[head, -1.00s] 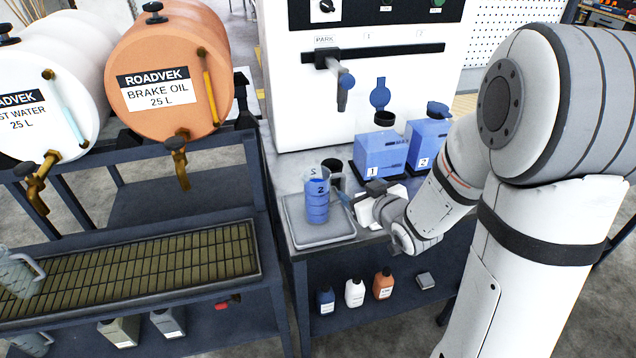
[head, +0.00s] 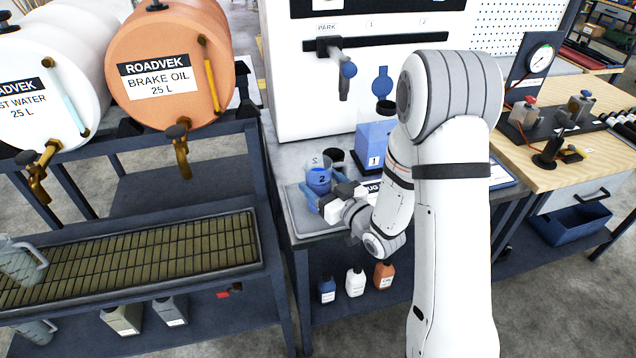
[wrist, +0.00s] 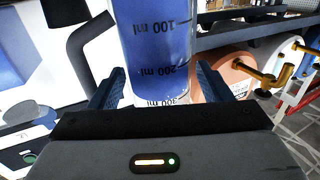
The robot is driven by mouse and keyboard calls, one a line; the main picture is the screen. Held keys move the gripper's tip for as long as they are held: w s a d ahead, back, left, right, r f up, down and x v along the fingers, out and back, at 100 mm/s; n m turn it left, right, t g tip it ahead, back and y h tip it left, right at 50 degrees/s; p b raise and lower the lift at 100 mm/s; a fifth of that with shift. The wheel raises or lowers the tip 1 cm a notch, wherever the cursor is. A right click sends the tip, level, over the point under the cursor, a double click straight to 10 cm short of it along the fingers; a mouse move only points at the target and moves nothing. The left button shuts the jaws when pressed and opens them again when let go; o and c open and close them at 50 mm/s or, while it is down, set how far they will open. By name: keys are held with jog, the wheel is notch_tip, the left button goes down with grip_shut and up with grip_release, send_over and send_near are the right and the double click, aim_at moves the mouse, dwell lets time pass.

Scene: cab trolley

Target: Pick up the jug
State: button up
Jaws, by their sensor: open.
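A clear jug with blue liquid and a number 2 (head: 318,180) stands on the grey tray (head: 297,215) at the left of the dispenser bench. It also fills the upper middle of the wrist view (wrist: 155,45), where its ml marks appear upside down. My gripper (head: 322,200) is low in front of the jug. Its two blue fingers are open, one on each side of the jug in the wrist view. A gap shows beside the left finger; contact at the right is unclear. The jug's lower part is hidden behind the gripper in the head view.
A blue container marked 1 (head: 372,145) stands right of the jug, partly behind my arm. The PARK nozzle (head: 345,75) hangs above. A grey handled jug (head: 20,262) stands on the grating at the left.

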jog(key=shift+x, duration=0.9)
jog(key=shift+c, duration=0.2)
jog(key=c, duration=0.7)
jog(key=shift+r, duration=0.1)
jog(key=shift+c, duration=0.4)
jog(key=shift+r, duration=0.1)
